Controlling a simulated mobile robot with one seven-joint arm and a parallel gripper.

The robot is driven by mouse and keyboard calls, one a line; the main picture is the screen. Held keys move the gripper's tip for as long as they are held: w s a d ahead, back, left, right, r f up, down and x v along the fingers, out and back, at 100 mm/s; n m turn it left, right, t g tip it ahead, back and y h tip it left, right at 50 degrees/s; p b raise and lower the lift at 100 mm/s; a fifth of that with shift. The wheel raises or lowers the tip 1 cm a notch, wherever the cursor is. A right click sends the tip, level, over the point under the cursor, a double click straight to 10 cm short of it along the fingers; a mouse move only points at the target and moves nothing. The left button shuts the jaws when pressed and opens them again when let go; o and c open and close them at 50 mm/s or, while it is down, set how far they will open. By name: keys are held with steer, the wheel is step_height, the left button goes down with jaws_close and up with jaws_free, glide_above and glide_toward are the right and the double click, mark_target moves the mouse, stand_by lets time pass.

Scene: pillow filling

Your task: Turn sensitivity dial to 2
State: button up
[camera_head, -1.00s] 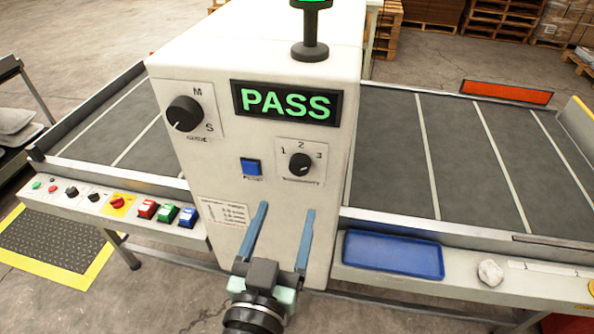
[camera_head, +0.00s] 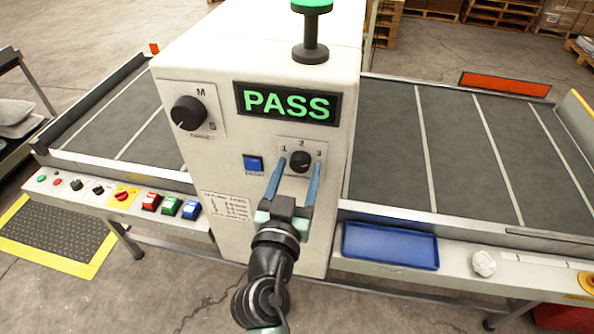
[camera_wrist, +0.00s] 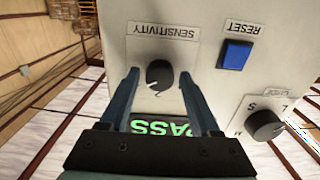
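The sensitivity dial (camera_head: 300,161) is a black round knob on a white plate marked 1, 2, 3, below the green PASS display. My gripper (camera_head: 299,166) is open in front of it, its two blue fingers reaching to the left and right of the knob. In the wrist view, which is upside down, the dial (camera_wrist: 159,74) sits between the fingertips of my gripper (camera_wrist: 159,72), with gaps on both sides. A white mark shows on its lower-left part there.
The blue reset button (camera_head: 253,163) is close to the left of the fingers. A larger M/S dial (camera_head: 188,113) is at upper left. Dark conveyor belts flank the white housing (camera_head: 230,60). A blue tray (camera_head: 390,246) lies at lower right, and coloured switches (camera_head: 150,201) at lower left.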

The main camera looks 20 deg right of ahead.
jaws_close()
steer(key=n, duration=1.1)
steer(key=shift+n+p, duration=0.4)
stand_by(0.5)
steer(key=shift+o, duration=1.4)
jaws_free()
